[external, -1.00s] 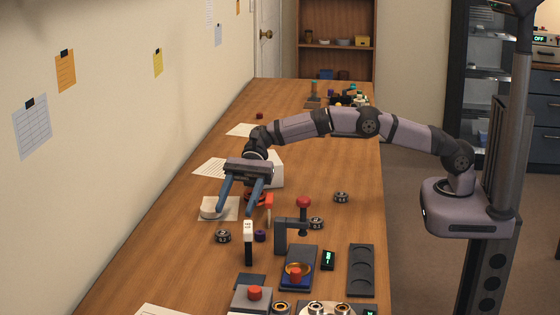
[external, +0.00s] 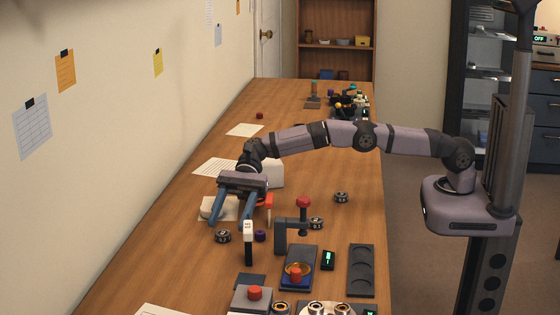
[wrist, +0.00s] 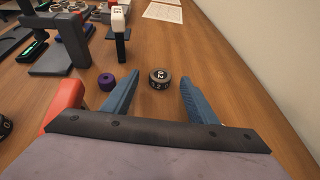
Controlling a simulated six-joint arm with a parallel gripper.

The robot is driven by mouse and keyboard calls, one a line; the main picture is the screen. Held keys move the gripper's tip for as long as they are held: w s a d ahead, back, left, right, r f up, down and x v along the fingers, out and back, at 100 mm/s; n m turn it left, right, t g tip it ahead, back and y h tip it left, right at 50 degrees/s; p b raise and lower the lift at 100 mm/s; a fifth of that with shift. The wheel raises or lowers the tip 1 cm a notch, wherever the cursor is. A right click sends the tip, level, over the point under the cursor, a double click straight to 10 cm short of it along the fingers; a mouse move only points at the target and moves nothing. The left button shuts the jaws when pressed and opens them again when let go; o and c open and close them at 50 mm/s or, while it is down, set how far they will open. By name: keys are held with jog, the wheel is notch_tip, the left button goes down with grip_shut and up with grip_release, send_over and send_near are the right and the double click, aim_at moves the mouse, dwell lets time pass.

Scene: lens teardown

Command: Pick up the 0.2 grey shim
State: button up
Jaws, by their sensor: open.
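The 0.2 grey shim (external: 223,236) is a small dark grey ring with pale markings, lying flat on the wooden table. In the wrist view the shim (wrist: 160,79) shows its 0.2 label and sits ahead of my gripper, between the lines of its two fingertips. My gripper (external: 230,222) is open and empty, with its blue fingers pointing down toward the table near the shim. In the wrist view the fingers (wrist: 159,83) stand on either side of the shim, and no contact shows.
A purple ring (wrist: 106,81) lies just left of the left finger. A white-topped tool (external: 248,240) stands close by. Other dark shims (external: 341,197) (external: 316,223) lie to the right. A dark press (external: 281,238) stands beyond the purple ring.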

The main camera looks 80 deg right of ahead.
jog(key=shift+x, duration=1.4)
jog(key=c, duration=1.2)
jog(key=shift+o, duration=0.2)
jog(key=shift+w+r, duration=0.1)
jog(key=shift+r, duration=0.1)
jog(key=shift+r+p, duration=0.4)
jog(key=shift+r, duration=0.25)
notch_tip(320, 180, up, 8)
jog(key=p, duration=0.8)
jog(key=shift+r, duration=0.2)
